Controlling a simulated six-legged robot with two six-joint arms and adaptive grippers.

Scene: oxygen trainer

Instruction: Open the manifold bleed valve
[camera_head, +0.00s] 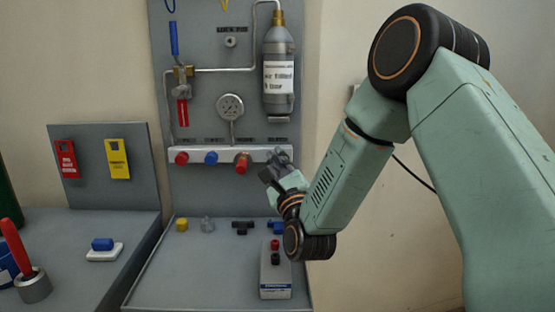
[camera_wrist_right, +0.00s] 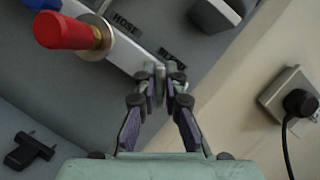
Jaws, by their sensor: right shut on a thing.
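The white manifold bar (camera_head: 224,156) runs across the lower part of the grey panel, with red, blue and red knobs along it. My right gripper (camera_head: 277,160) is at the bar's right end, under the rightmost label. In the right wrist view the fingertips (camera_wrist_right: 160,78) are close together beside the end label, which seems to read "BLEED". They are shut on the bleed valve, which is mostly hidden between them; its turn position cannot be told. The red hose knob (camera_head: 242,165) on its brass fitting is beside the gripper and apart from it. My left gripper is out of view.
A gauge (camera_head: 230,107) and a grey cylinder (camera_head: 278,75) are above the bar. Below, small fittings (camera_head: 243,228) and a grey box (camera_head: 275,270) with red and black knobs stand on the bench. A wall socket (camera_wrist_right: 291,95) with a black cable is at the right.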

